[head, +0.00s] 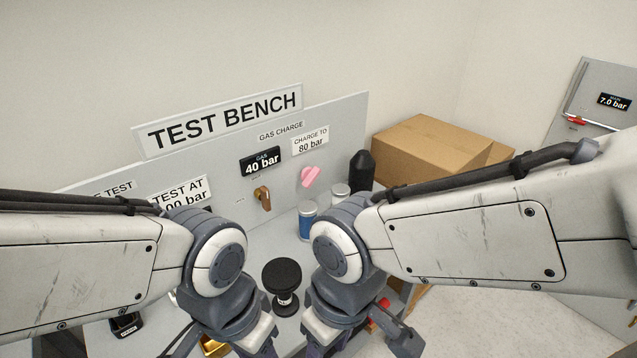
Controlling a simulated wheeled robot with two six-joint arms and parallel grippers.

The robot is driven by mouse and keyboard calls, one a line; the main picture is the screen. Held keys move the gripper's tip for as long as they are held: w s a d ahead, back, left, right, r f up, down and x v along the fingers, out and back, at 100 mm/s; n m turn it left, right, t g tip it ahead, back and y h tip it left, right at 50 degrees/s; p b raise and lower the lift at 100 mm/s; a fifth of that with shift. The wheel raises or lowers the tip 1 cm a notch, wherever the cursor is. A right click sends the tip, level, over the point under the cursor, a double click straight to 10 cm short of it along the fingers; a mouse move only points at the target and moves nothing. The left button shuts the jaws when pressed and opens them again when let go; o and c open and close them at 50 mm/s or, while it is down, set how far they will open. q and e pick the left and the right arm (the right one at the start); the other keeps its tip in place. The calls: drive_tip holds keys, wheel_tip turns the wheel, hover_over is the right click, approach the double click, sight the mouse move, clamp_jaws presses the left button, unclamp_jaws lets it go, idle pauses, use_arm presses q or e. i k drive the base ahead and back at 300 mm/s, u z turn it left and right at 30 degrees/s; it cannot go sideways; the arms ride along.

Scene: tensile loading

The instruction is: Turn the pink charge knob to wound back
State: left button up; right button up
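The pink charge knob (310,176) sits on the grey test bench panel (345,120), below the "CHARGE TO 80 bar" label (310,141). Its grip lies at a slant, its upper end to the right. The gas display (262,161) left of it reads 40 bar. A brown-and-brass lever valve (263,197) is below that display. Both my arms reach in from the sides and bend down at the wrists, short of the panel. My grippers' fingertips are below the picture's lower edge. Neither arm touches the knob.
A black-capped cylinder (282,273) stands between my wrists. A blue-and-white can (307,224), a white-lidded jar (340,189) and a black bottle (361,172) stand below and right of the knob. Cardboard boxes (428,145) are behind. A wall panel (590,95) at right reads 7.0 bar.

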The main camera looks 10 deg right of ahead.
sight(309, 175)
drive_tip(key=z, duration=1.95)
drive_tip(key=i, duration=3.85)
drive_tip(key=u, duration=4.25)
